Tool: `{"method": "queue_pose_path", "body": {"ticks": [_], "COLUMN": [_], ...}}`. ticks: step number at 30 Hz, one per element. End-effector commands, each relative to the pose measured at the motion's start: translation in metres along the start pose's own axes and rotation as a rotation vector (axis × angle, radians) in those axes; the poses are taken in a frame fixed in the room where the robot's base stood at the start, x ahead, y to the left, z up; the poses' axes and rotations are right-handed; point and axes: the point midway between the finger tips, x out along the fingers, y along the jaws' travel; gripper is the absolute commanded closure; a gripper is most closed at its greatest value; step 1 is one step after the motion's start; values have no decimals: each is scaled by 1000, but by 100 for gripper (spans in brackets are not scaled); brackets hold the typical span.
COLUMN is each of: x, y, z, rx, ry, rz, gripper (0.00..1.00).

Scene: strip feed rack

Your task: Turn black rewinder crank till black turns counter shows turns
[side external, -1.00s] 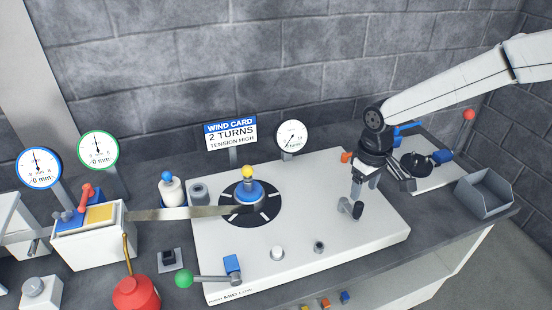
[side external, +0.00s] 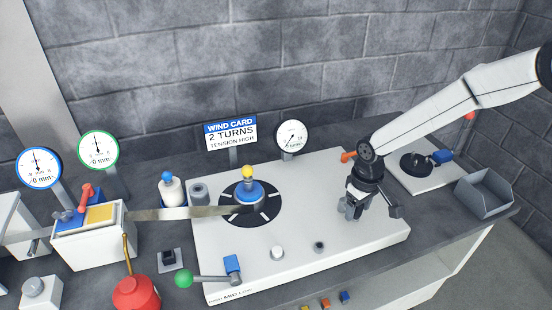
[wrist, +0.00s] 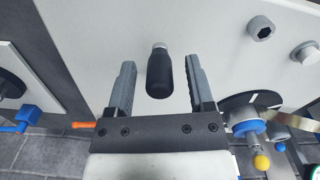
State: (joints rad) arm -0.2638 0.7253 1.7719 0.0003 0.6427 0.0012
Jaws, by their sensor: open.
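The black crank handle (wrist: 159,74) stands between the two grey fingers of my gripper (wrist: 161,66) in the wrist view. The fingers are open, with a gap on each side of the handle. In the side external view my gripper (side external: 352,208) is low over the right part of the white rewinder base and hides most of the crank. The turns counter (side external: 291,137) is a round white dial with a black rim behind the base; its needle is too small to read exactly. The wind card (side external: 231,133) reads 2 turns, tension high.
The black reel disc (side external: 262,213) with a blue hub and yellow knob is left of my gripper. A green-knobbed lever (side external: 185,279) is at the front left. A grey bin (side external: 487,196) and a black round device (side external: 416,163) stand to the right. The base between disc and gripper is mostly clear.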

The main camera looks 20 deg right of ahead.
Motion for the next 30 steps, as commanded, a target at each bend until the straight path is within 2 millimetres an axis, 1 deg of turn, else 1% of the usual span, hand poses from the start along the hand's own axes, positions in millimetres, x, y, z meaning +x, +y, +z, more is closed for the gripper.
{"method": "queue_pose_path", "body": {"ticks": [4, 12, 13, 14, 15, 17, 18, 19, 30], "x": [6, 7, 7, 7, 7, 7, 7, 7, 7], "y": [0, 0, 0, 0, 0, 0, 0, 0, 0], "z": [0, 0, 0, 0, 0, 0, 0, 0, 0], "rx": [0, 0, 0, 0, 0, 0, 0, 0, 0], "ry": [1, 2, 1, 1, 1, 1, 1, 1, 1], "rz": [0, 0, 0, 0, 0, 0, 0, 0, 0], "gripper": [32, 32, 38, 48, 61, 80, 92, 100, 100]}}
